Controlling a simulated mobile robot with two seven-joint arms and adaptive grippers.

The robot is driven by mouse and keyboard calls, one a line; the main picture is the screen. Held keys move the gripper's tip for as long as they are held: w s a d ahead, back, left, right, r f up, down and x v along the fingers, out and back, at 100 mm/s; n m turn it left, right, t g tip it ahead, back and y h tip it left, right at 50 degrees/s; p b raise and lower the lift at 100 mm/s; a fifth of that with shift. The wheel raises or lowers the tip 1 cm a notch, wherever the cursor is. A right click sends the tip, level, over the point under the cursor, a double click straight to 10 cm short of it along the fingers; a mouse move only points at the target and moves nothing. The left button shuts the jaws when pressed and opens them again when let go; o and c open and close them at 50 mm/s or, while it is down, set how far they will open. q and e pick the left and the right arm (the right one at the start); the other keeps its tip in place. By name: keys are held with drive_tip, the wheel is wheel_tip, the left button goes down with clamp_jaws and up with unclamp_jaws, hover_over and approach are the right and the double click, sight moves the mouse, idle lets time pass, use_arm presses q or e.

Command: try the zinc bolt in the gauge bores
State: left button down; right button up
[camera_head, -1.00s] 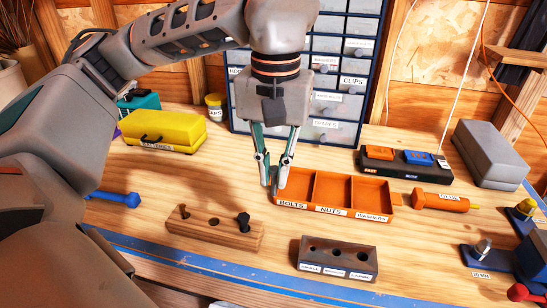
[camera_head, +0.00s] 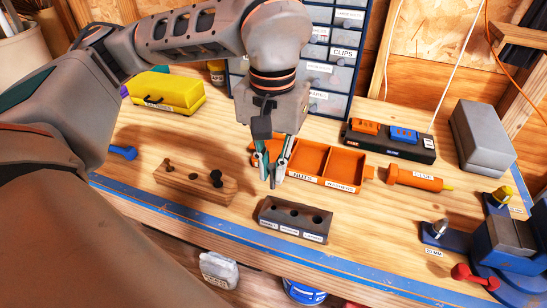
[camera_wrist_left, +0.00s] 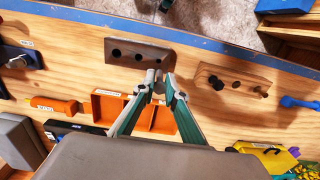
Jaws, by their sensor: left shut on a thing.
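My left gripper (camera_head: 273,180) is shut on a small grey metal piece, which looks like the zinc bolt (camera_wrist_left: 159,84); it is mostly hidden between the fingertips. The fingers point down, in front of the orange tray and just behind the gauge block. The gauge block (camera_head: 294,231) is dark, with three round bores in its top and labels on its front. It also shows in the wrist view (camera_wrist_left: 140,65), close beyond the fingertips. The held piece is apart from the bores. My right gripper is not in view.
The orange tray (camera_head: 347,183) stands behind the gripper. A wooden block (camera_head: 187,188) with dark bolts is at left. An orange tool (camera_head: 413,179), blue clamps (camera_head: 437,236) and a grey box (camera_head: 482,142) are at right. The blue front edge (camera_head: 340,264) is close to the gauge.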

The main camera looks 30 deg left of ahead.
sight(273, 187)
use_arm(q)
drive_tip(key=shift+d+f, duration=0.1)
drive_tip(key=shift+d, duration=0.05)
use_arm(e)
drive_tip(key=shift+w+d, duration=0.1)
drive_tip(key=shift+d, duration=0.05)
use_arm(q)
drive_tip(key=shift+f, duration=0.25)
wheel_tip(273, 187, down, 3)
drive_tip(key=b, duration=0.2)
drive_tip(key=shift+f+b, duration=0.2)
drive_tip(key=shift+b, duration=0.2)
drive_tip(key=shift+f+b, duration=0.35)
drive_tip(key=shift+f, duration=0.5)
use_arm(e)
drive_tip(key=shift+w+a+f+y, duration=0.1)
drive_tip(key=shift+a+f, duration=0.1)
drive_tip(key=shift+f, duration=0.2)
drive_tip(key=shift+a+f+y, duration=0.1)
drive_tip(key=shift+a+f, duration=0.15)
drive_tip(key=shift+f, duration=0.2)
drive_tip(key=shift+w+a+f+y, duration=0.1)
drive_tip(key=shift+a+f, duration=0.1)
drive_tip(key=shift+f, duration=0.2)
use_arm(q)
drive_tip(key=shift+f+b, duration=0.3)
drive_tip(key=shift+b, duration=0.1)
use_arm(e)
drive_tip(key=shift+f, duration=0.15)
